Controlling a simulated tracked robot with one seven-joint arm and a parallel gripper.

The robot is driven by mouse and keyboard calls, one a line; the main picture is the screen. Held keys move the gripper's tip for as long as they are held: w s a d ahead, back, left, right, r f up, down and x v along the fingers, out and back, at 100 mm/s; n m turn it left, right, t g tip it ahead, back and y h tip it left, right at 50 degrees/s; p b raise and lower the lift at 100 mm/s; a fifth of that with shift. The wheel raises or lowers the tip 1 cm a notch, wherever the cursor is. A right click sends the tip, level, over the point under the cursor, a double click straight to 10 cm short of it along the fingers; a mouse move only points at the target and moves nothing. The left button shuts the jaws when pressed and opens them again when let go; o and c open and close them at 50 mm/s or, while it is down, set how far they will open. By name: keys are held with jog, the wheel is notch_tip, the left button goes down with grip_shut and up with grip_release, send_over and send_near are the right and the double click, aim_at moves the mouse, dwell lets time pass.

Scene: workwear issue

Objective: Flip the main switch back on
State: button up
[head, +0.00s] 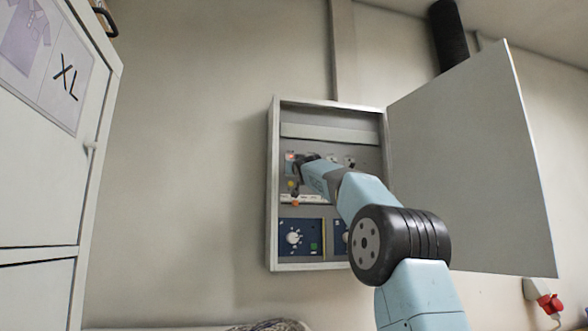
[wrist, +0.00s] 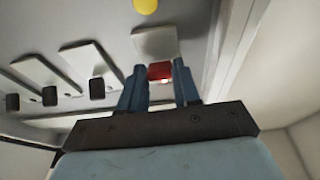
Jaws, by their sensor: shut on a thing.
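The main switch shows in the wrist view as a red lever (wrist: 159,71) on a pale grey block (wrist: 155,43). My gripper (wrist: 159,68) has its two blue fingers on either side of the lever and is shut on it. In the head view, my gripper (head: 300,170) reaches into the open grey wall cabinet (head: 273,190), at the left end of the switch row. A bit of red shows there beside it. My gripper hides most of the switch in that view, and I cannot tell which way the lever points.
Several smaller black switches (wrist: 97,88) stand in a row beside the main switch. The cabinet door (head: 465,165) hangs open on the right. Below are blue panels with a white dial (head: 293,238). A white locker (head: 45,170) marked XL stands at left.

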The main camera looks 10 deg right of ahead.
jog(key=shift+r, duration=0.1)
jog(key=shift+r+g, duration=0.6)
jog(key=shift+g, duration=0.6)
jog(key=shift+f+g, duration=0.1)
jog(key=shift+g, duration=0.3)
jog(key=o, duration=1.1)
jog(key=shift+s, duration=0.1)
jog(key=shift+c, duration=0.2)
jog(key=shift+s, duration=0.1)
